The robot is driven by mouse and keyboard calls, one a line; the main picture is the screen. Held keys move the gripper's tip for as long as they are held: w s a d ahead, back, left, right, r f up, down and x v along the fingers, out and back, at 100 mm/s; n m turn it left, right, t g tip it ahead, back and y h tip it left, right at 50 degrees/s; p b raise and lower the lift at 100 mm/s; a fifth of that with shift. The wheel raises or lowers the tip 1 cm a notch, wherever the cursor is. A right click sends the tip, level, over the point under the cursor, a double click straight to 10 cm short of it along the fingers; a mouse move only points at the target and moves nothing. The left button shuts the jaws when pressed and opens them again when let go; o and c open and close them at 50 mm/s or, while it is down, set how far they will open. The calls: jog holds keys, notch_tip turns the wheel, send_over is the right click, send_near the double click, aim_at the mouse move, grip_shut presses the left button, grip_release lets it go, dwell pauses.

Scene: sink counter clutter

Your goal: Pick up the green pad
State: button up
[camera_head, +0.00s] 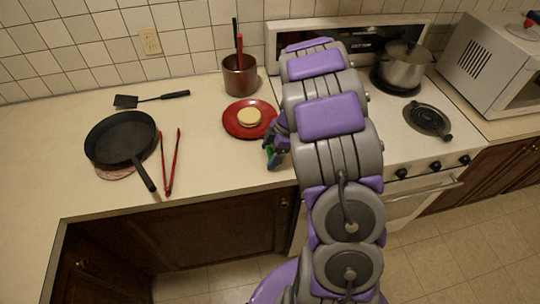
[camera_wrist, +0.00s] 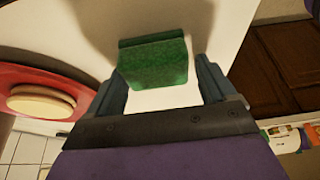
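The green pad (camera_wrist: 153,62) shows in the wrist view as a thick, rough green block with a darker top edge. It is on the pale counter, just ahead of and partly between the fingertips. My gripper (camera_wrist: 160,68) is open. Its left finger is close to the pad's left side, and a gap shows between the pad and the right finger. I cannot tell whether the left finger touches it. In the head view a bit of green (camera_head: 271,157) shows by my gripper (camera_head: 274,148) near the counter's front edge, mostly hidden by my arm.
A red plate (camera_head: 232,122) with a round tan item (camera_head: 249,117) lies just left of my gripper. A utensil pot (camera_head: 240,76) stands behind it. Red tongs (camera_head: 169,165) and a black pan (camera_head: 118,140) are farther left. The stove (camera_head: 385,150) is right.

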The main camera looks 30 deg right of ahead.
aim_at(272, 152)
jog(key=shift+d+f, duration=0.1)
jog(key=shift+d, duration=0.65)
jog(key=shift+c, duration=1.4)
jog(key=shift+d, duration=0.3)
jog(key=c, duration=0.3)
jog(key=shift+a, duration=0.5)
jog(key=shift+c, duration=1.3)
jog(key=shift+a, duration=0.4)
jog(key=shift+v, duration=0.8)
jog(key=shift+p+v, duration=0.5)
jog(key=shift+v, duration=0.5)
jog(key=shift+s, duration=0.1)
jog(key=s, duration=0.4)
jog(key=s+r, duration=0.1)
jog(key=s, duration=0.1)
jog(key=shift+s+a+p, duration=0.1)
jog(key=shift+a+p, duration=0.3)
jog(key=s, duration=0.9)
jog(key=shift+d+r+p, duration=0.35)
jog(key=shift+r+p, duration=0.05)
jog(key=shift+p, duration=0.05)
